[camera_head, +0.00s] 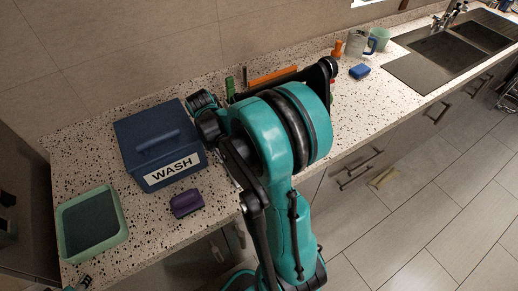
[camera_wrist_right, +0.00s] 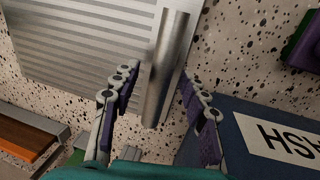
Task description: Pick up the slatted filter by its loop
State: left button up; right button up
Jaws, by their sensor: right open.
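The slatted filter (camera_wrist_right: 80,40) is a grey metal panel with parallel slats, at the upper left of the right wrist view. Its loop (camera_wrist_right: 166,70) looks like a shiny metal bar running down between my right fingers. My right gripper (camera_wrist_right: 158,92) is open, with one dark-padded finger on each side of the loop in that view. I see a gap on both sides of the bar; I cannot tell the depth between fingertips and loop. In the head view my right arm covers the filter. My left gripper is not in view.
A blue box marked WASH (camera_head: 155,140) stands left of my arm, close to the right finger in the wrist view. A purple block (camera_head: 186,203) and a green tray (camera_head: 122,222) are nearby. A blue sponge (camera_head: 360,72), clear jug (camera_head: 356,45) and sink (camera_head: 440,50) are farther right.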

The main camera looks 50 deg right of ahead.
grip_shut()
